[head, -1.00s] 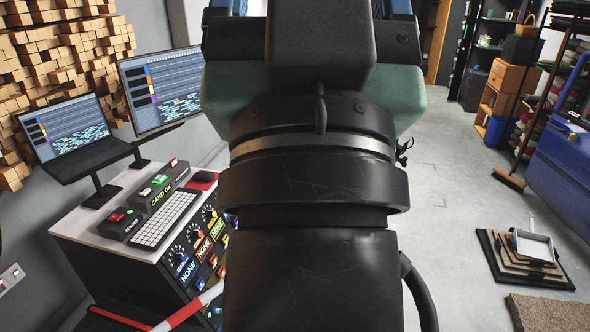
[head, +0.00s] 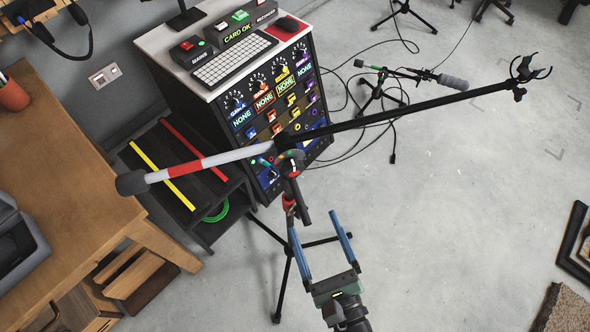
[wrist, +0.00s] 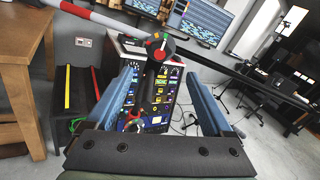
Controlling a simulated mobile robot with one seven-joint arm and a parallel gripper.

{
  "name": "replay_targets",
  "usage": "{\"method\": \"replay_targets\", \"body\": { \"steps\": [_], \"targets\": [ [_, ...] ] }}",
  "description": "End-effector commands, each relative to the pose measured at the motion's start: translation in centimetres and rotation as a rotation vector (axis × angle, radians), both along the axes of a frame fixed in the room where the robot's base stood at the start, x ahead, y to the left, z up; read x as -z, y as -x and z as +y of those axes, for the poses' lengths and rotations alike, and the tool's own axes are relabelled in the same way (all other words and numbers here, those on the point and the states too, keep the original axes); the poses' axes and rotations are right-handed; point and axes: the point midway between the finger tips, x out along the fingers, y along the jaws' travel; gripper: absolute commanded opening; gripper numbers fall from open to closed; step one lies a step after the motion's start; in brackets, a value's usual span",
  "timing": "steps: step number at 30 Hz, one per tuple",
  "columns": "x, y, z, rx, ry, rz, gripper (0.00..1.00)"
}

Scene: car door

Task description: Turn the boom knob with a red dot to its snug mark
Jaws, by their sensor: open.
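The boom knob (head: 289,160) sits at the pivot on top of the mic stand, with coloured marks around it in the head view. In the wrist view the dark knob (wrist: 160,48) shows red on it, just beyond my fingertips; which mark it points to is too small to tell. The boom (head: 420,107) runs from a red-and-white tail at left to an empty clip at upper right. My gripper (head: 314,222) is open and empty, below the knob in the head view. In the wrist view its blue fingers (wrist: 158,72) stand either side of the stand's column, apart from the knob.
A red-collared clamp (head: 289,203) sits lower on the stand. The equipment rack (head: 275,100) is behind it. A wooden desk (head: 75,190) is at left, with a dark shelf (head: 185,175) beside it.

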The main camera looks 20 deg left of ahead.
Motion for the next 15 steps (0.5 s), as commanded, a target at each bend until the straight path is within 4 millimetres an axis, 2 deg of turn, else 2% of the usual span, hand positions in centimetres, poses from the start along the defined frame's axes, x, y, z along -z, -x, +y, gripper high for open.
{"method": "replay_targets", "body": {
  "steps": [5,15],
  "targets": [
    [0.0,-0.9,0.8,0.004,-0.03,0.013,0.86],
    [-0.1,-6.2,5.4,0.002,-0.024,0.009,0.86]
  ]
}}
